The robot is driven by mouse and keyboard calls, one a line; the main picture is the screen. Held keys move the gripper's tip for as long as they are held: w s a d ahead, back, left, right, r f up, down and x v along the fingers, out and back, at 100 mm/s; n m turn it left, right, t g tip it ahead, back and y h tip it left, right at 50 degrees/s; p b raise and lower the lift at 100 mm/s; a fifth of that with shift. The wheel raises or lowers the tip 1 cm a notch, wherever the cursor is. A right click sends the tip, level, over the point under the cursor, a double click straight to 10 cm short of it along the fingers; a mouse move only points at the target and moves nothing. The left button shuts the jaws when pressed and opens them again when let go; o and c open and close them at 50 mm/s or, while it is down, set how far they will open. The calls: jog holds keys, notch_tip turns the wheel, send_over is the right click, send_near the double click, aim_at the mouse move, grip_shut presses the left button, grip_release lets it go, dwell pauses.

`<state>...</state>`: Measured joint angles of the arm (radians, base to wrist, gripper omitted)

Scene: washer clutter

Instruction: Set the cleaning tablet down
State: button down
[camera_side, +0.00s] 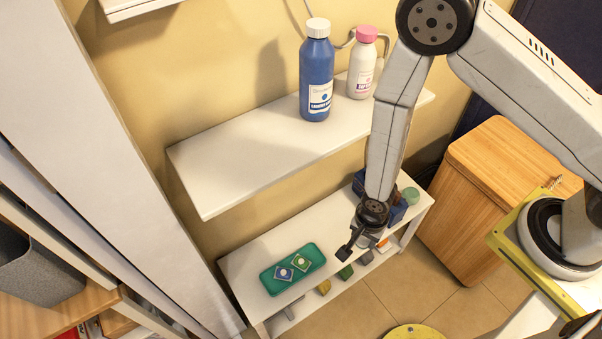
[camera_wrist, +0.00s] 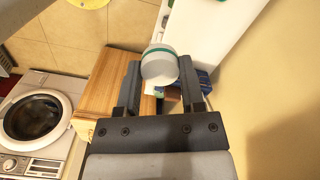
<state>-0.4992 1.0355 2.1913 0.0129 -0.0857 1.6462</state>
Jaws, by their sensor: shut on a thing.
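My gripper (camera_side: 350,248) hangs over the lower white shelf unit (camera_side: 250,262), to the right of a teal tray (camera_side: 309,250). In the wrist view its two fingers (camera_wrist: 160,78) are closed on a round white piece with a teal band (camera_wrist: 158,68), which I take to be the cleaning tablet. In the side view the held piece is mostly hidden by the dark fingers.
A blue bottle (camera_side: 316,75) and a pink-capped white bottle (camera_side: 361,70) stand on the upper shelf (camera_side: 235,160). Blue boxes (camera_side: 397,212) and a green tub (camera_side: 410,195) crowd the lower unit's right end. A wooden hamper (camera_side: 485,200) stands to the right.

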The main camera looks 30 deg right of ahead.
notch_tip(320, 180, down, 15)
dwell(0.5)
jog(key=shift+w, duration=0.1)
send_over(311, 259)
jog(key=shift+f, duration=4.65)
jog(key=shift+f, duration=0.1)
